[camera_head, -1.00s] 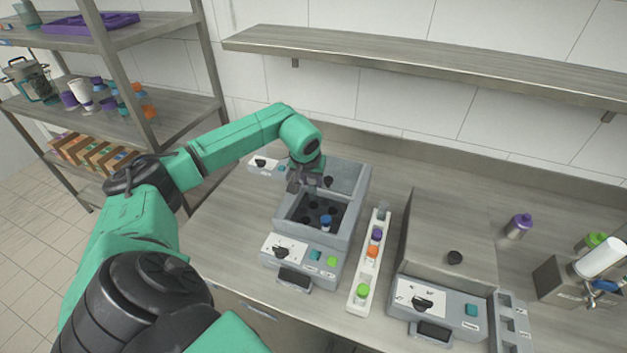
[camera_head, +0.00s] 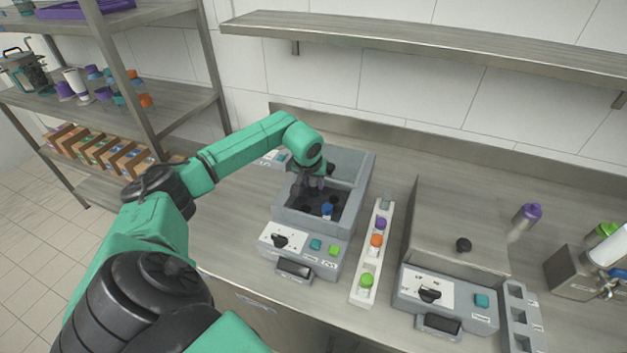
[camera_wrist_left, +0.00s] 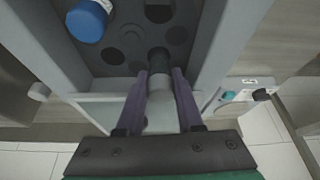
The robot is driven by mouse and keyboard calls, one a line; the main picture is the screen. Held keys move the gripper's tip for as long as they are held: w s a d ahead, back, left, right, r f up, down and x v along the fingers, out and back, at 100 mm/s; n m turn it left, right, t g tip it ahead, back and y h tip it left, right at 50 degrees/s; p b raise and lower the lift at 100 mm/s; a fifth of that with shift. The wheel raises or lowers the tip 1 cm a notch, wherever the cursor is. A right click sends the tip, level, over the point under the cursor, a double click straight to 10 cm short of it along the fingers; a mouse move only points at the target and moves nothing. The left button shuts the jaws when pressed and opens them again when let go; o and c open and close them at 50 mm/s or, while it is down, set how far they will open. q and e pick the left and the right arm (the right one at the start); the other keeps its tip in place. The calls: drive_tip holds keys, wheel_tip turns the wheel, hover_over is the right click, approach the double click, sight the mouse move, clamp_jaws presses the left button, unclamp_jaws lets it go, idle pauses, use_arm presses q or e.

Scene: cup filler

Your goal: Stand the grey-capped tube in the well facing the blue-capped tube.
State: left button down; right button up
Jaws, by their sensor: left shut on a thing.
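The blue-capped tube (camera_head: 327,211) stands in a well of the dark rotor in the open grey machine (camera_head: 286,221). Its blue cap also shows at the upper left of the left wrist view (camera_wrist_left: 87,20). My left gripper (camera_head: 313,188) reaches down into the machine's chamber, behind the blue cap. In the left wrist view its fingers (camera_wrist_left: 160,88) are shut on the grey-capped tube (camera_wrist_left: 161,103), over the rotor (camera_wrist_left: 118,45) with its round dark wells. The tube's lower end is at or over a well; I cannot tell how deep. My right gripper is out of view.
A white rack (camera_head: 362,289) with green, orange, purple and grey caps stands right of the machine. A second, closed machine (camera_head: 455,225) is farther right. The chamber walls rise close around the gripper. A wall shelf (camera_head: 430,40) hangs above.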

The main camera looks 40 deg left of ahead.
use_arm(q)
drive_tip(key=shift+f, duration=0.4)
drive_tip(key=c, duration=0.5)
unclamp_jaws()
drive_tip(key=shift+c, duration=0.2)
drive_tip(key=shift+r, duration=0.1)
drive_tip(key=shift+r+p, duration=0.45)
drive_tip(key=shift+r, duration=0.5)
drive_tip(key=b+v, duration=0.2)
drive_tip(key=v, duration=0.9)
drive_tip(key=shift+b, duration=0.35)
drive_tip(key=shift+s+r, duration=0.1)
